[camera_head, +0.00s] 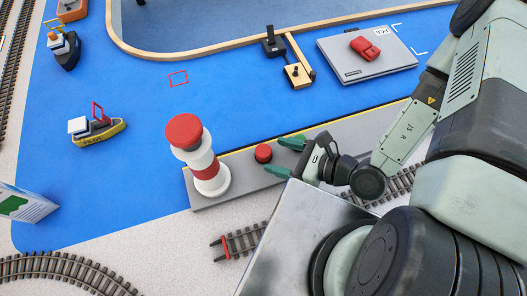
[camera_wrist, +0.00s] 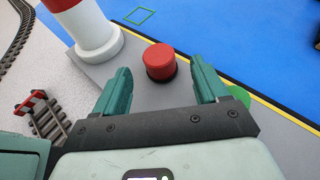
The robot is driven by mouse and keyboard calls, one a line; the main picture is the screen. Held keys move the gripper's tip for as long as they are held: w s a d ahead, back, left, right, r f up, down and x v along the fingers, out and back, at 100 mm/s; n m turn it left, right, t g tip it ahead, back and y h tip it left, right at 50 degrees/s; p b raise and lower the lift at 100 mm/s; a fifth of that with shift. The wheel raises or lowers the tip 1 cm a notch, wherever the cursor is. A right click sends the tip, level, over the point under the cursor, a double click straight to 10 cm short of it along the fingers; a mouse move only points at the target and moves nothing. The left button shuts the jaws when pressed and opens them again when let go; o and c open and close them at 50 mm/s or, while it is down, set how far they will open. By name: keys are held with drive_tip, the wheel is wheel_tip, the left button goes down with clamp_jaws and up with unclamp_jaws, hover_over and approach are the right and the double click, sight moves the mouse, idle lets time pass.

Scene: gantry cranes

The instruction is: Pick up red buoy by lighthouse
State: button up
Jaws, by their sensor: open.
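The red buoy (camera_head: 263,153) is a short red cylinder with a dark base, standing on the grey quay (camera_head: 233,173) just right of the lighthouse (camera_head: 200,160). The lighthouse is red and white with a red top. In the wrist view the buoy (camera_wrist: 159,62) sits ahead of and between the fingertips, with the lighthouse base (camera_wrist: 97,42) to its left. My gripper (camera_head: 283,157) has green fingers and is open, its tips close to the buoy on its right side. In the wrist view my gripper (camera_wrist: 160,82) holds nothing between its fingers.
A yellow boat (camera_head: 98,130) and a dark boat (camera_head: 65,50) stand on the blue mat. A grey platform (camera_head: 350,66) carries a red car (camera_head: 365,47). Train tracks (camera_head: 240,243) end in front of the quay.

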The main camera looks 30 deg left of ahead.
sight(264, 150)
drive_tip(key=x, duration=0.5)
drive_tip(key=shift+a, duration=0.15)
drive_tip(key=c, duration=1.1)
drive_tip(key=shift+o, duration=0.2)
drive_tip(key=shift+r, duration=0.1)
